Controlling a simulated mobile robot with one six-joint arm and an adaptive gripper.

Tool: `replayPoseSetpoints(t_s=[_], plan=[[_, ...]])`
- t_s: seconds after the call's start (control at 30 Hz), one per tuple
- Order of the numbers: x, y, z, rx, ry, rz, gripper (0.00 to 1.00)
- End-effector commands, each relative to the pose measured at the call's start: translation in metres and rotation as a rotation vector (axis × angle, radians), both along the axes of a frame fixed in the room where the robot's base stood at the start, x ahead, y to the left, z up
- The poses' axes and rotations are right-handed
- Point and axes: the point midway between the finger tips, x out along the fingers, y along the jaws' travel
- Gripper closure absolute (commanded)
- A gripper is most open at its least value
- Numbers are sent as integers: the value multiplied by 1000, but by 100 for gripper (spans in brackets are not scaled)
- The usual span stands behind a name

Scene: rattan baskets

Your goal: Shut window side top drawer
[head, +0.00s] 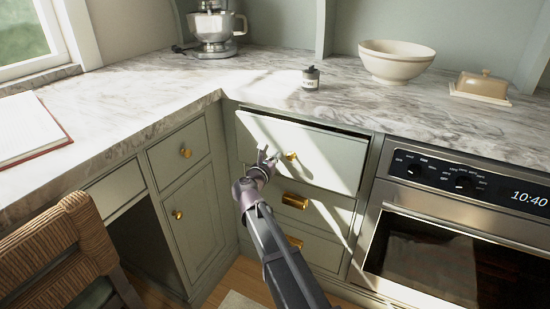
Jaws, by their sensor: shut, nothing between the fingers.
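The top drawer (325,155) in the stack left of the oven stands slightly open, with a dark gap along its upper edge under the counter. Its brass handle (290,156) shows just right of my gripper. My gripper (267,157) is shut and empty, in front of the left part of this drawer front; whether it touches the front I cannot tell. The drawer (180,153) on the window-side cabinet, with a brass knob, looks flush with its frame. Lower drawers of the stack, with brass handles (295,201), look shut and are partly hidden by my arm.
The oven (430,240) stands to the right. A wicker chair (60,250) is at lower left. The marble counter (170,95) bears a mixer (215,28), a small dark jar (311,78), a bowl (395,62), a butter dish (482,88) and a book (28,128). A window (25,35) is at upper left.

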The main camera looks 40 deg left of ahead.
Motion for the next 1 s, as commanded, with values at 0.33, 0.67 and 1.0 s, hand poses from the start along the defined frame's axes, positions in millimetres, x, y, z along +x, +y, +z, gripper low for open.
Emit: replayPoseSetpoints(t_s=[0.33, 0.67, 1.0], plan=[[47, 8, 0, 0, 0, -2, 100], [53, 9, 1, -2, -3, -1, 100], [48, 6, 2, -3, -5, -2, 100]])
